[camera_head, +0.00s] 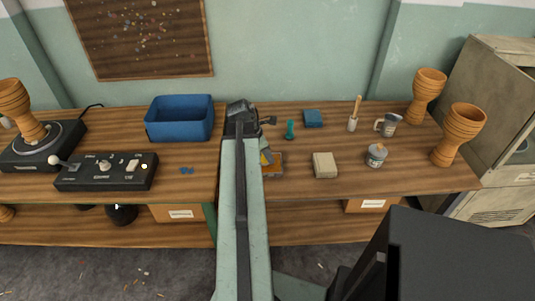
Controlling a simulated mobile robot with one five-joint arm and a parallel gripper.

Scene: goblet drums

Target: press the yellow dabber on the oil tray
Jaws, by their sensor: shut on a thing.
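The oil tray (273,171) is a small brown tray on the bench just right of my arm, and its left part is hidden by the arm. My gripper (264,147) points down over it, mostly hidden behind my arm. It is shut on the yellow dabber (266,157), of which only a small yellow part shows. The dabber is upright or nearly so, at the tray in this view. I cannot tell whether it touches the tray.
A beige block (325,166) lies right of the tray. A teal peg-like piece (290,130) and a blue block (313,118) stand behind. A blue bin (180,120) and a control box (106,172) are left. Cups and goblet drums (460,135) are at right.

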